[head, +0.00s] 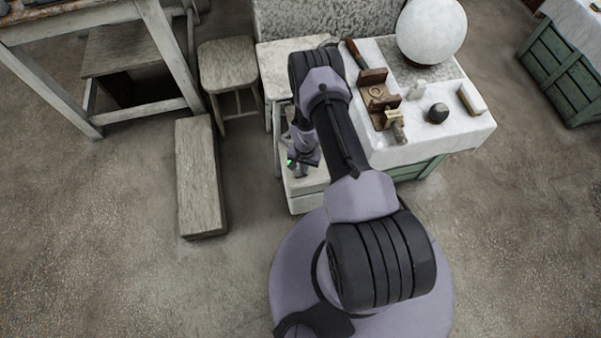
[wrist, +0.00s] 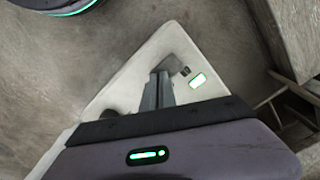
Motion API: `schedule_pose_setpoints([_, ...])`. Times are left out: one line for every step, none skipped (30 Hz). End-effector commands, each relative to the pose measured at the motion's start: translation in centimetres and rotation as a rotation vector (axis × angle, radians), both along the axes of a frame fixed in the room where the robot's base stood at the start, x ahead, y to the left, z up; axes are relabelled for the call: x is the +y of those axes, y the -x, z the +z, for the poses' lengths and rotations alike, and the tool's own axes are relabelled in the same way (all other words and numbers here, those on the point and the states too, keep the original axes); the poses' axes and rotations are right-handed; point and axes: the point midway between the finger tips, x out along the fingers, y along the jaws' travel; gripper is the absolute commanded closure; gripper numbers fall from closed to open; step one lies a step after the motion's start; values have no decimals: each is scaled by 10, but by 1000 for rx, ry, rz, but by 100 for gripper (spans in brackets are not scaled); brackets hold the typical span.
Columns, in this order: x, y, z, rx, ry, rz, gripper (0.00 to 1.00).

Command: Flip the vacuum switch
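My gripper (head: 300,172) hangs low over a white box-like stand (head: 308,196) left of my arm. In the wrist view the grey fingers (wrist: 163,82) reach over a pale, pointed top surface (wrist: 122,85). Whether they are parted cannot be told. A small dark piece sits just right of the fingertips. A bright green-rimmed plate (wrist: 198,80) shows right of the fingers; I cannot tell if it is the vacuum switch or on what it is mounted. No switch can be made out clearly, and contact cannot be told.
A white-topped table (head: 400,148) at right holds a white sphere (head: 431,32), a dark lump (head: 438,113), a white block (head: 471,98) and wooden tools. A stool (head: 228,65) and a long wooden block (head: 200,180) stand left.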

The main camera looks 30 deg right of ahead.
Motion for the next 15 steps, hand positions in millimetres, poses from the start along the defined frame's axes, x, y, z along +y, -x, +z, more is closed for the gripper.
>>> schedule_pose_setpoints([0, 0, -2, 1, -1, 0, 100])
schedule_pose_setpoints([0, 1, -2, 1, 0, 0, 100])
schedule_pose_setpoints([0, 1, -3, 1, 0, 0, 100])
schedule_pose_setpoints([0, 1, -2, 1, 0, 0, 100])
schedule_pose_setpoints([0, 1, -2, 1, 0, 0, 100])
schedule_pose_setpoints([0, 1, 0, 1, 0, 0, 100])
schedule_pose_setpoints([0, 0, 1, 1, 0, 0, 100])
schedule_pose_setpoints([0, 0, 4, 1, -1, 0, 100])
schedule_pose_setpoints([0, 0, 7, 1, -1, 0, 100])
schedule_pose_setpoints([0, 0, 11, 1, -1, 0, 100])
schedule_pose_setpoints([0, 0, 15, 1, -1, 0, 100])
schedule_pose_setpoints([0, 0, 20, 1, -1, 0, 100])
schedule_pose_setpoints([0, 0, 23, 1, -1, 0, 100])
schedule_pose_setpoints([0, 0, 27, 0, 0, 0, 100])
schedule_pose_setpoints([0, 0, 31, 0, 0, 0, 100])
